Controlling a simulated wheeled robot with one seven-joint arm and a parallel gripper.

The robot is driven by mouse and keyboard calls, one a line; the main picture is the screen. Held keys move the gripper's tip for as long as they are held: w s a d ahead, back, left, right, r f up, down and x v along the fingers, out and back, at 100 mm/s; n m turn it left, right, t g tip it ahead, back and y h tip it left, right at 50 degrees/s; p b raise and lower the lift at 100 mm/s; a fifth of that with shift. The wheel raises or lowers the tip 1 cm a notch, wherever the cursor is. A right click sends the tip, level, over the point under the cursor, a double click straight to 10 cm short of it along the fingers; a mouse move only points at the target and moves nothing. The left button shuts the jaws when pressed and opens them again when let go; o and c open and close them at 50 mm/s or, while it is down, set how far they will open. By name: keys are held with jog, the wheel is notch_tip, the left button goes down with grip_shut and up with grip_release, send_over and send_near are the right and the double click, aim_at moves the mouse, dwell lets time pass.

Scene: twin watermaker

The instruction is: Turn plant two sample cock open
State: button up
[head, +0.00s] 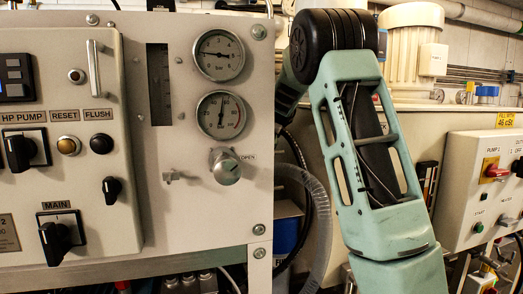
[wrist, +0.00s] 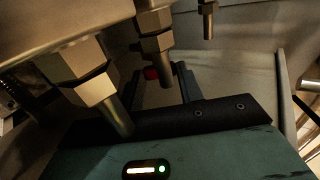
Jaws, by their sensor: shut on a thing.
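In the wrist view, my gripper (wrist: 166,72) reaches in behind hanging metal hex fittings. A small red piece (wrist: 152,73) shows between its dark fingers, and the gripper is shut on it. It looks like the handle of a sample cock, but a hex fitting (wrist: 155,40) hides part of it and of the fingers. I cannot read a plant number there or tell how far the handle is turned. In the head view my arm runs down the right side and out at the bottom; the gripper is out of that view.
A large hex fitting with a pipe stub (wrist: 85,75) hangs close in front of my gripper; another short fitting (wrist: 208,18) hangs beyond. The head view shows a control panel (head: 150,225) with gauges, switches and a knob (head: 225,166) by an OPEN label. A grey hose (head: 318,215) hangs beside my arm.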

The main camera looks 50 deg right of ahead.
jog(key=shift+r, duration=0.1)
dwell(0.3)
jog(key=o, duration=1)
jog(key=shift+p+v, duration=4.3)
jog(key=shift+v, duration=4.4)
jog(key=shift+a, duration=0.15)
